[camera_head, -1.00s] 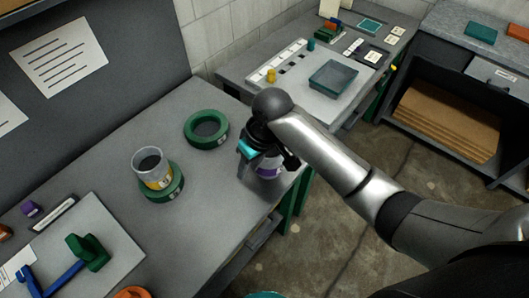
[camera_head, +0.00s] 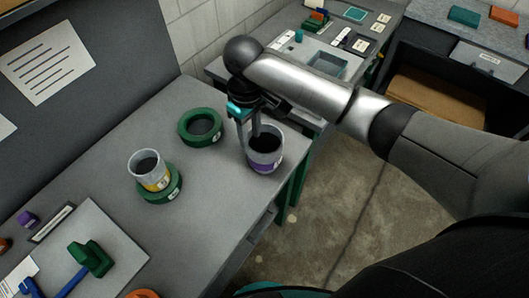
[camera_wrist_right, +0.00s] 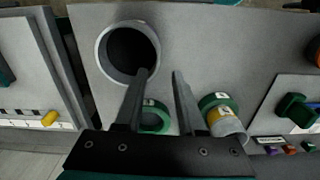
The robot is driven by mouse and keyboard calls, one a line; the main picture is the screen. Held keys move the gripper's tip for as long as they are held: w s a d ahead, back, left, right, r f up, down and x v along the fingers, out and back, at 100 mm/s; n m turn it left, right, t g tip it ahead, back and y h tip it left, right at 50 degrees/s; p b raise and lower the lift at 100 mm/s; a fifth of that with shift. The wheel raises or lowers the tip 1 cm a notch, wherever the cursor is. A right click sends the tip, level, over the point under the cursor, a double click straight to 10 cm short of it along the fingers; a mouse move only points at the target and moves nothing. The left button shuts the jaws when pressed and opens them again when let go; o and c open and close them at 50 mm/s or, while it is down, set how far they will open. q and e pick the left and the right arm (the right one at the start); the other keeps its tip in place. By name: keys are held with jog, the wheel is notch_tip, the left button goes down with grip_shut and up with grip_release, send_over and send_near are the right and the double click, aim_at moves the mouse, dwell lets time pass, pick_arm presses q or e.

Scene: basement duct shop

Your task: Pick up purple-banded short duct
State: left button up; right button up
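The purple-banded short duct (camera_head: 265,160) is a grey open cylinder standing upright near the workbench's right edge. In the right wrist view its round rim (camera_wrist_right: 104,62) and dark bore show at upper left. My right gripper (camera_head: 249,140) points down over the duct's left wall with its fingers spread. In the right wrist view the gripper (camera_wrist_right: 160,73) has one finger overlapping the bore and rim, the other outside to the right. A gap shows between the fingers; I cannot tell whether either touches the duct. My left gripper is not in view.
A green ring (camera_head: 201,127) lies left of the duct. A yellow-banded duct (camera_head: 150,170) stands on another green ring (camera_head: 160,192) farther left. A board with a green-and-blue tool (camera_head: 90,259) lies at front left. Bare bench top (camera_head: 215,195) lies between.

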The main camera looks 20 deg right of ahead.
aim_at(253, 150)
jog(key=f, duration=0.7)
jog(key=shift+d+f, duration=0.2)
grip_shut()
jog(key=shift+w+r, duration=0.1)
dwell(1.2)
